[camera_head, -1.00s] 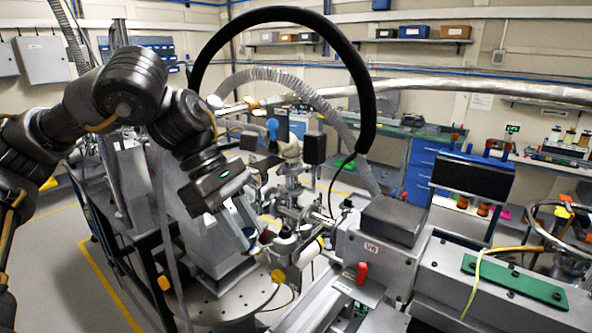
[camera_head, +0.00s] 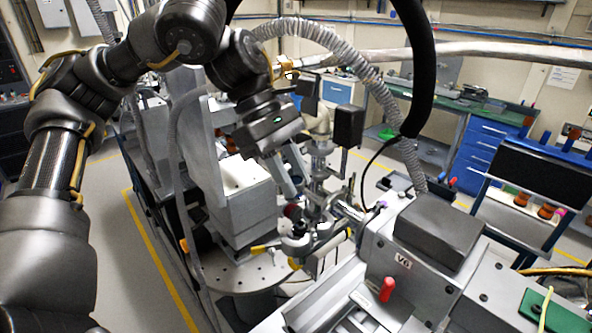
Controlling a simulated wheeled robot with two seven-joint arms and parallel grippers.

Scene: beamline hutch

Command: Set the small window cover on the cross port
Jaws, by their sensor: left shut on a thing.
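My left gripper (camera_head: 292,190) comes down from the upper left, its fingers pointing down beside the metal vacuum cross. It is shut on a small dark, reddish thing (camera_head: 292,211) at its fingertips, which I take for the small window cover; the fingers hide part of it. The steel cross (camera_head: 318,192) stands just right of the fingertips, with its pipework and clamps. I cannot tell which opening is the cross port, nor whether the held piece touches the cross. My right gripper is not in view.
A thick black hose (camera_head: 420,80) and a ribbed grey hose (camera_head: 375,85) arch behind. A round metal plate (camera_head: 255,275) lies below the gripper.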

